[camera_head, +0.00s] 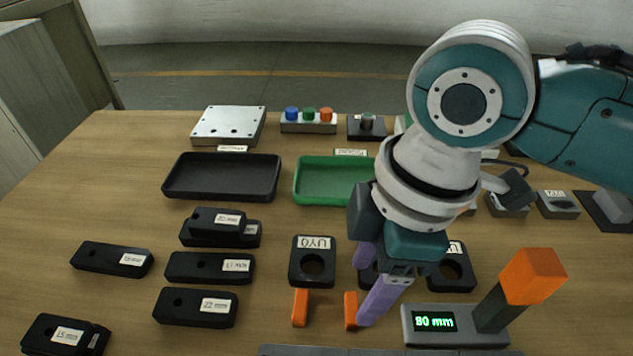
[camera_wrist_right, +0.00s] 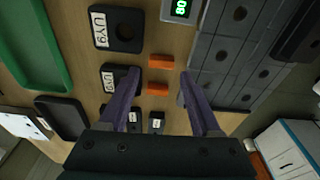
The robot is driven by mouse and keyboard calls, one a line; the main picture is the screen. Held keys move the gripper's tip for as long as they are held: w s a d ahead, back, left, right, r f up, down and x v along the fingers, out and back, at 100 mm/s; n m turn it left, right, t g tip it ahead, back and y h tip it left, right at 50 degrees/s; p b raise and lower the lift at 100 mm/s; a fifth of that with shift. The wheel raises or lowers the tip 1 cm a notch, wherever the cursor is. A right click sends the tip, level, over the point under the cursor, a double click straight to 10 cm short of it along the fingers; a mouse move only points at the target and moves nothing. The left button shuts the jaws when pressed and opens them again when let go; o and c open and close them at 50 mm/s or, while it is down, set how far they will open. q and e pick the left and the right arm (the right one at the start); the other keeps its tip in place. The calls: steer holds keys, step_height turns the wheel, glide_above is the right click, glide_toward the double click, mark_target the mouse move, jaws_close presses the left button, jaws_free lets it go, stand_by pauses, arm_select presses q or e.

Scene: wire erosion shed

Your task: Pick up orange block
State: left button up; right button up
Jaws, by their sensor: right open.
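Two small orange blocks lie on the wooden table: a left one (camera_head: 300,307) and a right one (camera_head: 350,310). The right wrist view shows them as an upper block (camera_wrist_right: 161,62) and a lower block (camera_wrist_right: 157,89). My right gripper (camera_head: 365,290) has purple fingers pointing down, just beside the right block in the head view. It is open and empty. In the wrist view its fingertips (camera_wrist_right: 160,74) are to either side of the blocks; I cannot tell the height gap. My left gripper is not in view.
A gauge reading 80 mm (camera_head: 434,321) with an orange-topped post (camera_head: 533,275) stands right of the gripper. A black tray (camera_head: 222,177), a green tray (camera_head: 312,181) and several black labelled pieces (camera_head: 196,307) are around.

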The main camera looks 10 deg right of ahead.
mark_target(353, 307)
steer(key=f, duration=0.1)
steer(key=f+b, duration=0.1)
steer(key=f, duration=0.3)
steer(key=shift+a, duration=0.4)
jaws_close()
